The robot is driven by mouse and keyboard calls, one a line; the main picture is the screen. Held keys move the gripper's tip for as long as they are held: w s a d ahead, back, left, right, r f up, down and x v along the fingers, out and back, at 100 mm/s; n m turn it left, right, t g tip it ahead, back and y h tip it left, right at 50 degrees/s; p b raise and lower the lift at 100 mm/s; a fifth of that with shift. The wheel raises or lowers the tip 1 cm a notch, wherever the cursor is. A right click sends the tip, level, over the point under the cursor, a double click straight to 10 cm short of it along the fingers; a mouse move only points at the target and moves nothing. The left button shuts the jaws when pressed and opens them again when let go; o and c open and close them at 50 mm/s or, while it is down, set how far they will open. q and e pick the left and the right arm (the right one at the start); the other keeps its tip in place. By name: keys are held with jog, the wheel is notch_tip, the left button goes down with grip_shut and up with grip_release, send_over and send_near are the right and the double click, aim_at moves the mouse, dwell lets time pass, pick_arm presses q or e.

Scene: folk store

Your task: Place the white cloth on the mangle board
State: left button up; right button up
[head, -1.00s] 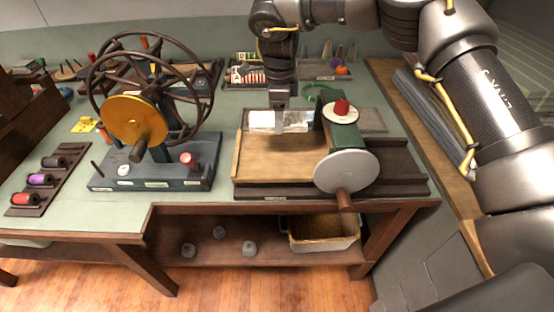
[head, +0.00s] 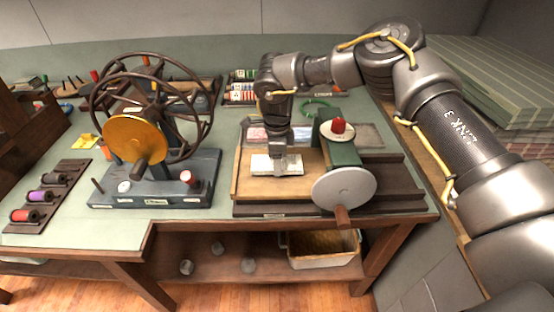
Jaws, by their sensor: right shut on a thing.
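The white cloth (head: 262,165) is a small folded piece over the wooden bed of the mangle board (head: 252,186). My right gripper (head: 281,172) points down from above and is shut on the cloth. The cloth appears at or very close to the board's surface; I cannot tell if it touches. The mangle's green body (head: 341,152) with a red knob and a grey hand wheel (head: 344,187) stands just right of the cloth. My left gripper is not in view.
A spinning-wheel device (head: 135,140) stands left of the board. Behind the board is a shallow tray (head: 358,134) with coloured cloths. Thread spools (head: 42,196) lie at the left. A bin (head: 322,248) stands on the lower shelf.

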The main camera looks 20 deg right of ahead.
jog(key=shift+f, duration=0.5)
jog(key=shift+f, duration=0.1)
jog(key=o, duration=1)
